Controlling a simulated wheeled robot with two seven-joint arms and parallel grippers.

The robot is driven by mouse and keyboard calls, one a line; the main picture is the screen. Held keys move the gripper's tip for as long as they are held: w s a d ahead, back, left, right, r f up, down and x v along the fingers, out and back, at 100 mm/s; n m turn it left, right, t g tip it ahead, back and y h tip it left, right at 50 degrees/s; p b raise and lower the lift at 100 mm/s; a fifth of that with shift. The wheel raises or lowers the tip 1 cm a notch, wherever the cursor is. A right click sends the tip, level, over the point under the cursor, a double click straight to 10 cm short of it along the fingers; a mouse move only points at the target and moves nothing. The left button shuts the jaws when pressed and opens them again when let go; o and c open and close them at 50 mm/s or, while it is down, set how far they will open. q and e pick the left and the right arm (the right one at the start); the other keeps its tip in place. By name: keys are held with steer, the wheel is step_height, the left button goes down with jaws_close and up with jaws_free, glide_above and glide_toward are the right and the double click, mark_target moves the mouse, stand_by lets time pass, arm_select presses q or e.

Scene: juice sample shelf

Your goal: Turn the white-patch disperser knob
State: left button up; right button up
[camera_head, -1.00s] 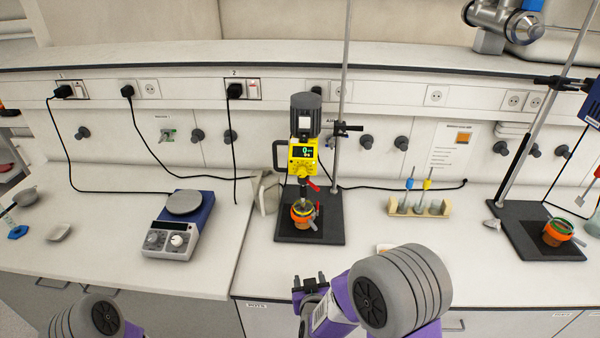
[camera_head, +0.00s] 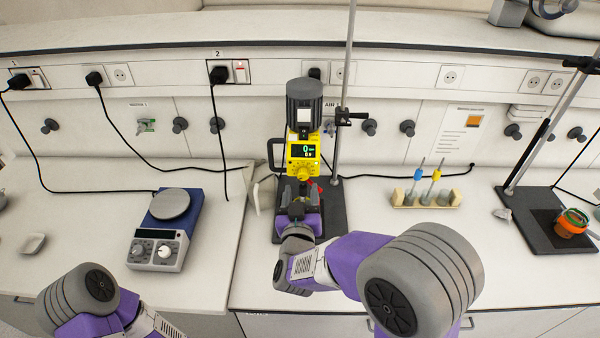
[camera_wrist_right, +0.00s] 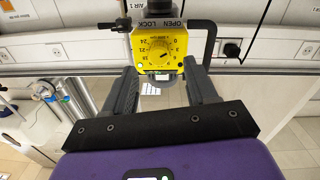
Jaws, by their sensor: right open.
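The disperser has a yellow control head (camera_head: 304,150) with a lit display and a grey motor (camera_head: 305,100) bearing a white patch. Its yellow knob (camera_head: 303,171) sits below the display. In the right wrist view the knob (camera_wrist_right: 158,62) and its number dial appear upside down, just beyond and between my fingertips. My right gripper (camera_head: 297,192) is in front of the disperser, just below the knob; in the wrist view the right gripper (camera_wrist_right: 161,72) is open, with nothing between its fingers. It hides the vessel under the disperser. My left arm shows at the lower left; its gripper is out of frame.
A hotplate stirrer (camera_head: 165,232) stands left of the disperser. A thin metal rod (camera_head: 344,90) rises behind the disperser. Another stand base (camera_head: 540,228) holds an orange vessel (camera_head: 571,223) at far right. Cables run along the wall.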

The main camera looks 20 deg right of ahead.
mark_target(303, 178)
steer(key=x, duration=0.5)
steer(key=shift+w+d, duration=0.1)
steer(key=c, duration=1.1)
steer(key=shift+o, duration=0.2)
